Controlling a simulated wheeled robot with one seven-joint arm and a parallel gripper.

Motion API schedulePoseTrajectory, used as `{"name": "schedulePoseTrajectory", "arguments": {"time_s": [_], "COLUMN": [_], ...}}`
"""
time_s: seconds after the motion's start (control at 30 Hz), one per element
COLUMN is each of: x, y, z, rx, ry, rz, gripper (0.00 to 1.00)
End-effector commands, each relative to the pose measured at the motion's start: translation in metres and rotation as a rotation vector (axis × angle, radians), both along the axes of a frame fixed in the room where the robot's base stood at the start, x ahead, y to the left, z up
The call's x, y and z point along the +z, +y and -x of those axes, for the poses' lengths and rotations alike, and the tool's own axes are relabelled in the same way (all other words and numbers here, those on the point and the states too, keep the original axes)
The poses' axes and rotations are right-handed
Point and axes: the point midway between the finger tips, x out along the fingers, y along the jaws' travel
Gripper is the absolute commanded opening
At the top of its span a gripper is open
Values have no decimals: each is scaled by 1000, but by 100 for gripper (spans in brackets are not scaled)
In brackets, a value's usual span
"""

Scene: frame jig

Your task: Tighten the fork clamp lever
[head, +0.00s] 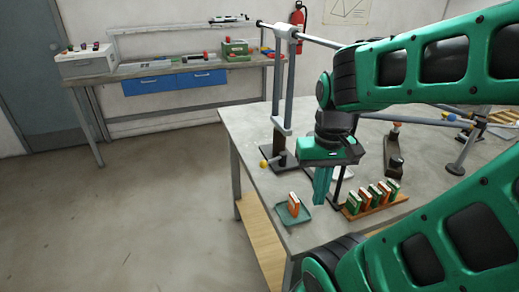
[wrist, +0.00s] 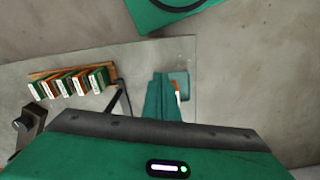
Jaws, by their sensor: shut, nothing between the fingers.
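A grey fork-shaped upright (head: 283,85) stands in a dark clamp block on the near left of the workbench. A short lever with a yellow knob (head: 264,163) sticks out to the left at its foot; it looks like the fork clamp lever, but I cannot tell how tight it is. My gripper (head: 322,203) points down, to the right of and nearer than this lever, apart from it. It is shut and empty. Its green fingers also show in the wrist view (wrist: 163,82), where I cannot make out the lever.
A small green tray (head: 305,219) with an orange-and-white piece lies near the bench edge, close to my fingers. A wooden rack (head: 372,209) of several green and orange pieces stands to the right. A dark post with an orange knob (head: 394,150) is farther back.

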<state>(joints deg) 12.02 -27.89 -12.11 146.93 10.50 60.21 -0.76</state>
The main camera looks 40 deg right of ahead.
Motion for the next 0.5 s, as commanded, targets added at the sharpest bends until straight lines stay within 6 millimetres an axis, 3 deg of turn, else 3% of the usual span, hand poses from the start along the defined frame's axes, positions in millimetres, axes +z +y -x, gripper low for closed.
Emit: {"name": "schedulePoseTrajectory", "arguments": {"time_s": [0.07,0.13,0.3,0.4,0.5], "x": [4,7,20,29,38], "y": [3,8,51,72,79], "z": [-9,-34,-124,-164,-194], "rx": [39,111,373,475,535], "ry": [-37,-77,-220,-256,-246], "rz": [18,43,94,99,94], "gripper": [0,0,0,0,0]}}
